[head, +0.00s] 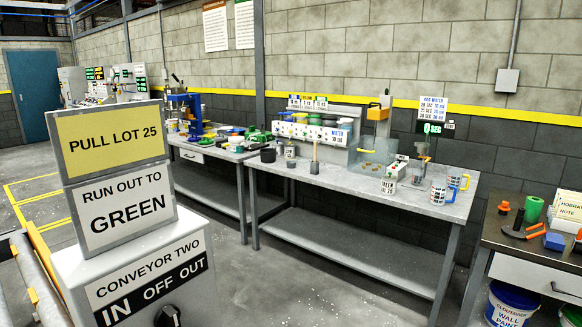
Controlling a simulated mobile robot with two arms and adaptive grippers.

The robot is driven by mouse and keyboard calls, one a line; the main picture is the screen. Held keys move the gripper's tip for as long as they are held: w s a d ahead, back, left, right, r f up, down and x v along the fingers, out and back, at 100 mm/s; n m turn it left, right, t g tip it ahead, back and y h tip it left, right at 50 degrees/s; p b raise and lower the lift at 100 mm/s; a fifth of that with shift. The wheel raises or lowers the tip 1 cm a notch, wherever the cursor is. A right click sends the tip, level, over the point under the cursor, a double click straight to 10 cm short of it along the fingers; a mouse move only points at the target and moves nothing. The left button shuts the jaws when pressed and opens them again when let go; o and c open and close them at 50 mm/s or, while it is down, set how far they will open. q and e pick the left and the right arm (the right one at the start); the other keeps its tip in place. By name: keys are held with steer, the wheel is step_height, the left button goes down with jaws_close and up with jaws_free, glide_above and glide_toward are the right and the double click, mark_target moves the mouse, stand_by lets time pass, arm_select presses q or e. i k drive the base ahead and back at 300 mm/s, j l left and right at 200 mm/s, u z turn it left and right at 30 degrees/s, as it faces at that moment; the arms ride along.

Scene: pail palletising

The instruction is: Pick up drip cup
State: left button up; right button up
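No gripper or arm of mine shows in the head view. I cannot tell for certain which thing is the drip cup. On the long grey workbench (350,178) stand a small dark pot (268,155) at the left end and a small cup-like container (291,151) beside it. A clear-walled box (371,158) with a yellow-topped device (378,112) is at the back of the bench.
A conveyor control box (135,275) with signs reading "PULL LOT 25" and "GREEN" blocks the left foreground. A second bench (205,152) with a blue press (185,115) is behind it. A dark table (515,245) and paint pails (510,305) are at right. The middle floor is clear.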

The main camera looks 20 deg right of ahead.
mark_target(290, 164)
steer(key=i+l, duration=0.5)
steer(key=l, duration=0.15)
steer(key=i+l+z, duration=0.1)
steer(key=i+l, duration=0.45)
steer(key=i, duration=0.25)
steer(key=i+l+z, duration=0.15)
steer(key=i, duration=0.25)
steer(key=i+l, duration=0.35)
steer(key=i+z, duration=0.05)
